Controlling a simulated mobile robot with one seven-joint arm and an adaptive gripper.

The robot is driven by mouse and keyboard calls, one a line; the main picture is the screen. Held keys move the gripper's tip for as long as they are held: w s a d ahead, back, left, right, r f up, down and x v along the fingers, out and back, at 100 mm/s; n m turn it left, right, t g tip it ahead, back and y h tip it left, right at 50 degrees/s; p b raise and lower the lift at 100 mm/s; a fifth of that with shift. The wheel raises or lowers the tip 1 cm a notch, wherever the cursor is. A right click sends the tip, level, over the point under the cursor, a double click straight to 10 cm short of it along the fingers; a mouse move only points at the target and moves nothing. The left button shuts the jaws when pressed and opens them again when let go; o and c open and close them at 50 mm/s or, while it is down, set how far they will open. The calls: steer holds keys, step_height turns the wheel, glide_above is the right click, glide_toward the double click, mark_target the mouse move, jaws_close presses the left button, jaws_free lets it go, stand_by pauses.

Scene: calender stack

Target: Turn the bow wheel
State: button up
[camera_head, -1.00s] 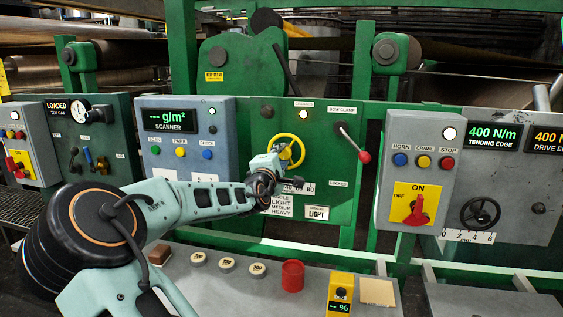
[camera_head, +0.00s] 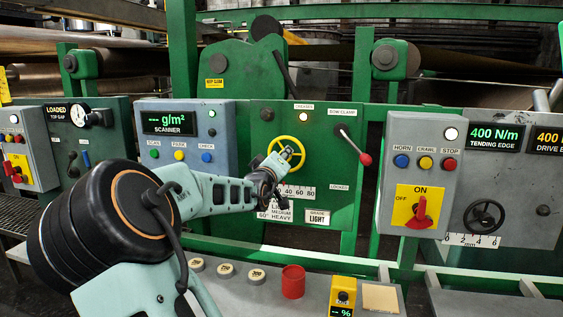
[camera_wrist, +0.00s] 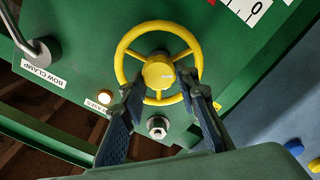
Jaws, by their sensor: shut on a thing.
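The bow wheel, a yellow handwheel with a round hub and spokes (camera_head: 274,147), is mounted on the green panel (camera_head: 336,185). It also shows in the wrist view (camera_wrist: 127,45), with the hub facing me. My gripper (camera_head: 288,153) reaches it from the lower left in the head view. In the wrist view its two dark fingers (camera_wrist: 160,88) lie over the lower half of the wheel, one on each side of the hub, shut on the wheel. The fingers hide parts of the rim and spokes.
A red-knobbed bow clamp lever (camera_head: 365,159) stands right of the wheel; its grey base shows in the wrist view (camera_wrist: 42,52). A bolt (camera_wrist: 157,127) sits near the wheel. A scale plate (camera_head: 300,192) is under the wheel.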

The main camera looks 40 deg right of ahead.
steer(key=shift+s+d+f+n+b, duration=0.1)
steer(key=shift+f+n+b, duration=0.05)
steer(key=shift+n+b, duration=4.05)
steer(key=shift+s+f+n+b, duration=0.15)
steer(key=shift+n+b, duration=2.6)
steer(key=shift+n, duration=3)
steer(key=shift+w+d+f+n+b, duration=0.1)
steer(key=shift+f+n+b, duration=0.05)
steer(key=shift+n+b, duration=4.05)
steer(key=shift+n+p, duration=0.55)
steer(key=shift+p, duration=0.2)
steer(key=o, duration=1.1)
steer(key=shift+o, duration=0.2)
steer(key=shift+s+a, duration=0.1)
